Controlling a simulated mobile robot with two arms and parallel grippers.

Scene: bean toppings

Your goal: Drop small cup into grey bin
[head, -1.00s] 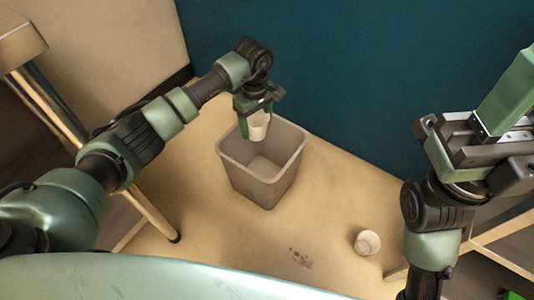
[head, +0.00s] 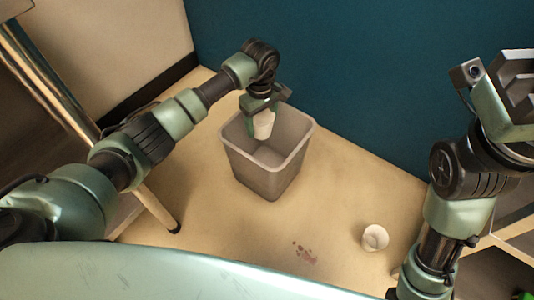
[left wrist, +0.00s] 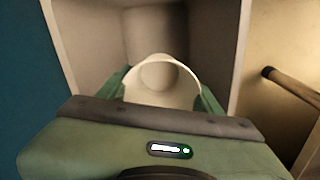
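A small white cup (head: 263,125) is held between the fingers of my left gripper (head: 262,120), which points down over the grey bin (head: 268,183). The cup is at the bin's mouth, near its back left side. In the left wrist view the cup (left wrist: 162,88) sits between the two green fingers, with the bin's inner walls (left wrist: 190,28) around and beyond it. The bin stands upright on the floor, and the part of its inside that shows looks empty. My right gripper (head: 508,95) is at the right edge, partly cut off, and its fingertips are unclear.
Another small white cup (head: 375,238) lies on the tan floor to the right of the bin. A dark stain (head: 304,252) marks the floor in front. A blue wall (head: 350,90) stands behind. A metal table leg (head: 160,208) is at the left.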

